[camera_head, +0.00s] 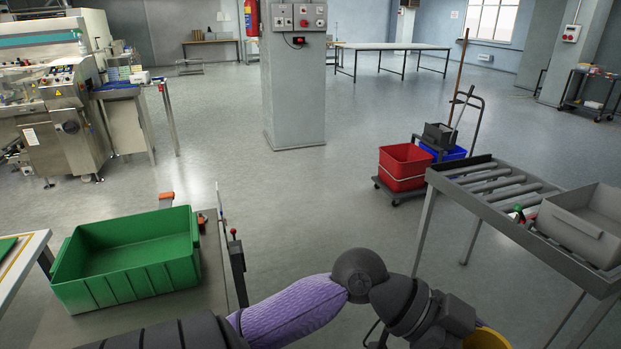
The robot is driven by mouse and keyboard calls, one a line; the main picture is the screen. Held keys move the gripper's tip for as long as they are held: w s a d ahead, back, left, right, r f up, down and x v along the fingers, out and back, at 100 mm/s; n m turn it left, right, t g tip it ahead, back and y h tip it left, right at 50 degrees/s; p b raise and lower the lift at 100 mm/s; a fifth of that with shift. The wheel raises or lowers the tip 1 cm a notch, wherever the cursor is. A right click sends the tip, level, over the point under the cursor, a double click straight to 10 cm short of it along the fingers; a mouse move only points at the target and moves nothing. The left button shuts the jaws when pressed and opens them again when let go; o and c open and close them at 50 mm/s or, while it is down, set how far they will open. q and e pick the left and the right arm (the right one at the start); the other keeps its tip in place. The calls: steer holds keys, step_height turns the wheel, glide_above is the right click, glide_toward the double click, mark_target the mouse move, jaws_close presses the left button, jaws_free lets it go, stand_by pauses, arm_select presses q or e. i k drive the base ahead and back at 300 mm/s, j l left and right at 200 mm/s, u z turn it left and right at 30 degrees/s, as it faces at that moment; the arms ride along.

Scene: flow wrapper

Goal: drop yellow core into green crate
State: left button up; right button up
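The green crate (125,287) stands at the left on a flat surface and looks empty. One arm comes in from the bottom left, with a purple section, and reaches right across the bottom of the view; I take it as my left arm. Its dark gripper end (458,322) is at the bottom edge, well to the right of the crate, and its fingertips cannot be made out. A yellow rounded thing (487,339), perhaps the yellow core, shows right beside it, mostly cut off by the frame. I cannot tell whether it is gripped. My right gripper is not in view.
A roller conveyor (488,187) with a grey bin (577,238) stands at the right. A red bucket (404,166) on a cleaning cart is behind it. A lever with a red knob (234,233) rises beside the crate. The middle floor is clear up to a pillar (293,95).

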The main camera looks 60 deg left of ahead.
mark_target(135, 254)
steer(key=i+j+u, duration=0.1)
steer(key=i+u, duration=0.2)
steer(key=u, duration=0.2)
steer(key=i+u, duration=0.3)
steer(key=u, duration=0.15)
steer(key=i+l+u, duration=0.2)
steer(key=u, duration=0.3)
steer(key=i+l+u, duration=0.3)
steer(key=u, duration=0.2)
steer(key=i+j+u, duration=0.55)
steer(key=i+u, duration=0.3)
steer(key=i+j+u, duration=0.1)
steer(key=i+u, duration=0.3)
steer(key=j, duration=0.1)
steer(key=i, duration=0.05)
